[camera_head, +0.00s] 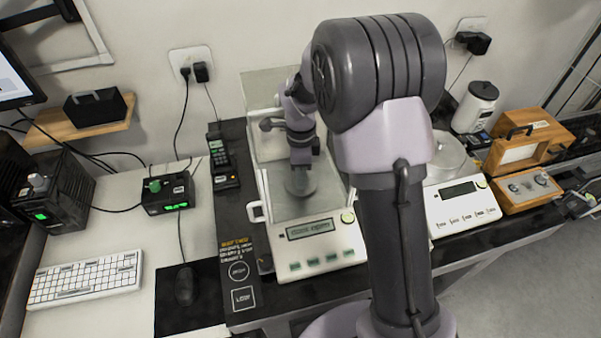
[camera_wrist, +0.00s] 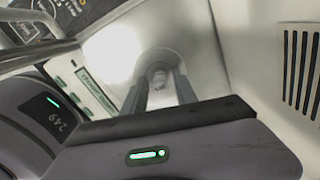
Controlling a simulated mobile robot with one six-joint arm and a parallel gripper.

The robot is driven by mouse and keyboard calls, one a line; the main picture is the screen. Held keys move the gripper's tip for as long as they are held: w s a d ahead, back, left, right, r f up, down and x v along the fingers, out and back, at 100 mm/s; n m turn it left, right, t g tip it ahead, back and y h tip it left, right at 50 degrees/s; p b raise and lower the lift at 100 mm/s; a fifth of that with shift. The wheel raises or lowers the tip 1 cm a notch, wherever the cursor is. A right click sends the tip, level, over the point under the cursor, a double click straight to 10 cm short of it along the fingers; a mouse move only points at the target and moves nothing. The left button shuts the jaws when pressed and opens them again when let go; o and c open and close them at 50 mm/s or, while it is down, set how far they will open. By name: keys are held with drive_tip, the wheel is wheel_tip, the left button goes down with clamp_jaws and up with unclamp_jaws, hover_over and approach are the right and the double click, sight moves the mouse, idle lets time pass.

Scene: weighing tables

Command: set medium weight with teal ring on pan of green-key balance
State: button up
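The green-key balance (camera_head: 318,262) stands in the middle of the head view, with a lit display and green keys along its front. Its glass draft shield is open to my arm. My gripper (camera_head: 300,185) reaches down inside, over the pan area; its fingertips are hard to make out there. A gap seems to show beside the weight. No teal ring can be made out. The pan beneath is largely hidden.
A second balance (camera_head: 462,207) with pale keys stands to the right, partly behind my arm. A wooden case (camera_head: 525,143) and a white canister (camera_head: 475,108) are farther right. A keyboard (camera_head: 86,280) and a mouse (camera_head: 187,286) lie at left. Shield walls surround my gripper closely.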

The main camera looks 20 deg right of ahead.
drive_tip(key=s+r+n+t+p, duration=0.1)
drive_tip(key=s+r+n+p, duration=0.15)
drive_tip(key=r, duration=0.75)
drive_tip(key=s+r+n+t+p, duration=0.1)
drive_tip(key=s+r+n+p, duration=0.15)
drive_tip(key=r, duration=0.75)
drive_tip(key=s+a+r+n+t+y, duration=0.1)
drive_tip(key=s+n, duration=0.4)
drive_tip(key=s, duration=0.5)
drive_tip(key=s+a+r+n+t+y, duration=0.1)
drive_tip(key=s+r+n, duration=0.3)
drive_tip(key=s, duration=0.6)
drive_tip(key=shift+a+r+n+t+b, duration=0.25)
drive_tip(key=shift+a+n+t+b, duration=0.1)
drive_tip(key=shift+a+n+t, duration=0.65)
wheel_tip(320, 180, down, 4)
drive_tip(key=b, duration=0.3)
drive_tip(key=shift+s+d+r, duration=0.1)
drive_tip(key=shift+d+r, duration=0.05)
drive_tip(key=shift+r, duration=0.1)
